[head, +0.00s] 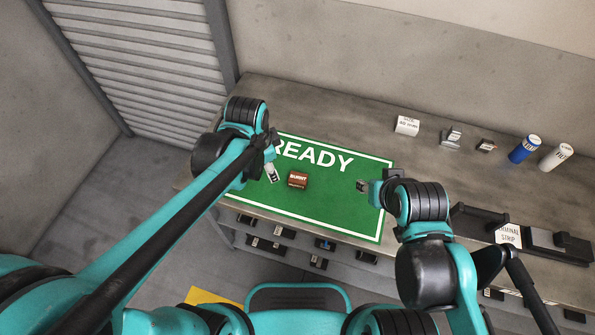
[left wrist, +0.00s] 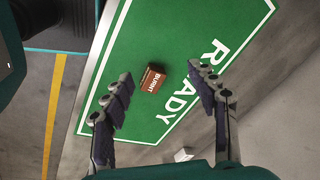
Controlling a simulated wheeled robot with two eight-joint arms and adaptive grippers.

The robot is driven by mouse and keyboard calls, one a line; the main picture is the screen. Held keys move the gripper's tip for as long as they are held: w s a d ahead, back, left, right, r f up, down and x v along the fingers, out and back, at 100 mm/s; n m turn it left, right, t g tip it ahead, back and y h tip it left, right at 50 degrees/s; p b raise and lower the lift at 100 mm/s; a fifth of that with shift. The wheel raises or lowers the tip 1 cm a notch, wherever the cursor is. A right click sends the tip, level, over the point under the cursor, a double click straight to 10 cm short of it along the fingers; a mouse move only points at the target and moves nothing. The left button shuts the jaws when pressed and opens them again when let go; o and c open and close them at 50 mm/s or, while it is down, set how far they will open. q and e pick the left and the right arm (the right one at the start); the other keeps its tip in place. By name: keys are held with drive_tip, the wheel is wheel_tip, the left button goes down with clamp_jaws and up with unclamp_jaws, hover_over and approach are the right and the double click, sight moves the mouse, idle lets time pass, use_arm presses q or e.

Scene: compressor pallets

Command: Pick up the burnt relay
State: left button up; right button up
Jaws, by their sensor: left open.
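The burnt relay (head: 297,180), a small brown block with a white BURNT label, lies on the green READY mat (head: 335,222). In the left wrist view the relay (left wrist: 151,79) lies on the mat (left wrist: 190,30) beyond the fingertips and appears between them. My left gripper (left wrist: 160,85) is open and empty, with fingers spread wide. In the head view my left gripper (head: 268,160) is up and left of the relay, mostly hidden by its arm. My right gripper (head: 372,188) is at the mat's right edge; a small grey piece shows at its tip, and its jaws are unclear.
At the bench's back right stand a white labelled block (head: 407,125), small metal parts (head: 451,137), a blue cylinder (head: 523,149) and a white cylinder (head: 556,157). A black terminal strip (head: 480,222) lies right.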

sight(298, 177)
use_arm(q)
drive_tip(key=w+d+f+m+p, duration=0.1)
drive_tip(key=d+m, duration=0.1)
drive_tip(key=d+f+m+g, duration=0.1)
drive_tip(key=d+f+m, duration=0.1)
drive_tip(key=d, duration=0.1)
drive_tip(key=w+d+f+m+g+p, duration=0.1)
drive_tip(key=d+m, duration=0.1)
drive_tip(key=m, duration=0.1)
drive_tip(key=shift+w+d+f+y+p, duration=0.15)
drive_tip(key=shift+w+y+p, duration=0.15)
drive_tip(key=shift+w+p, duration=0.05)
drive_tip(key=f, duration=0.2)
drive_tip(key=f+b, duration=0.1)
drive_tip(key=shift+d+f+m+g, duration=0.25)
drive_tip(key=shift+m+g, duration=0.05)
drive_tip(key=shift+m, duration=0.1)
drive_tip(key=f+b, duration=0.1)
drive_tip(key=f, duration=0.2)
drive_tip(key=f+b, duration=0.1)
drive_tip(key=f, duration=0.1)
drive_tip(key=shift+w+d+b, duration=0.15)
drive_tip(key=shift+w+b, duration=0.1)
drive_tip(key=shift+b, duration=0.05)
drive_tip(key=shift+r, duration=0.15)
use_arm(e)
drive_tip(key=shift+s, duration=0.15)
use_arm(q)
drive_tip(key=c, duration=1.2)
